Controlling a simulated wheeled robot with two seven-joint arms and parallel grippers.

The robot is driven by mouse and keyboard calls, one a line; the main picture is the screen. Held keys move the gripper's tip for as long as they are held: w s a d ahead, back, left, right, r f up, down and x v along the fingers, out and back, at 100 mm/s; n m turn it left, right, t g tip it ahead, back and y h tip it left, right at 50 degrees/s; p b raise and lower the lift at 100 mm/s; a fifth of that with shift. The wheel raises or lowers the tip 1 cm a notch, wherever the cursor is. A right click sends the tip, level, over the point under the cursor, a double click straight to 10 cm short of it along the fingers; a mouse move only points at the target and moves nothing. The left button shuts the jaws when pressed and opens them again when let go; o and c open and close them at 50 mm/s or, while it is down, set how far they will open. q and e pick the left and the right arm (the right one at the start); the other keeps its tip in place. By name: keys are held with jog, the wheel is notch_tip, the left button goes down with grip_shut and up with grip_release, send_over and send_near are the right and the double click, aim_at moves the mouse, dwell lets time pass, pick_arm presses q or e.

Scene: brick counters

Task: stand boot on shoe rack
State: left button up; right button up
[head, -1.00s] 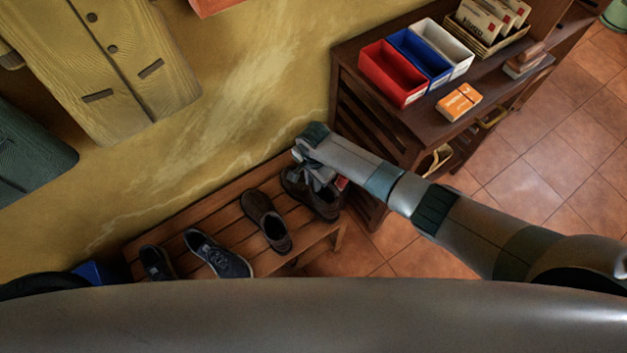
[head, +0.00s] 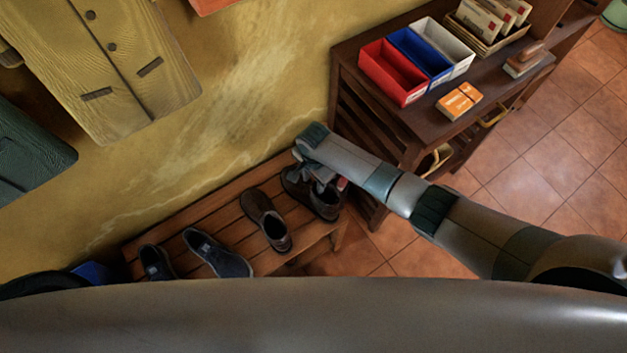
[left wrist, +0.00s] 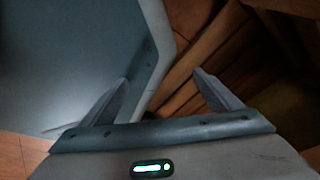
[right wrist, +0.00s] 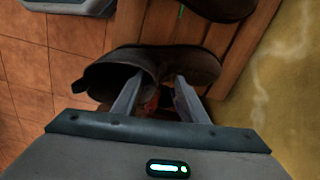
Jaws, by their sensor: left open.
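A dark brown boot (head: 327,207) is at the right end of the wooden slatted shoe rack (head: 228,198), its toe toward the wall. My right gripper (head: 322,178) is at this boot and hides its middle. In the right wrist view the boot (right wrist: 205,66) lies across the fingers, its shaft opening at left. The fingers of the right gripper (right wrist: 160,78) stand apart against the boot; whether they grip it is unclear. A small red patch shows between them. A matching boot (head: 265,218) stands to the left. My left gripper (left wrist: 162,78) is open and empty.
Two dark blue shoes (head: 217,254) (head: 155,262) stand on the rack's left part. A dark wooden cabinet (head: 365,118) stands close to the rack's right end, with red, blue and white bins (head: 395,72) on top. Coats hang on the yellow wall.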

pick_arm(q)
jog(key=shift+s, duration=0.25)
pick_arm(e)
notch_tip(320, 180, up, 9)
jog(key=shift+r, duration=0.1)
pick_arm(q)
jog(key=shift+s+d+r, duration=0.1)
jog(key=shift+s+r, duration=0.05)
jog(key=shift+s, duration=0.1)
pick_arm(e)
notch_tip(320, 180, up, 8)
dwell(0.5)
pick_arm(q)
jog(key=shift+w, duration=0.1)
pick_arm(e)
jog(key=shift+s+r, duration=0.1)
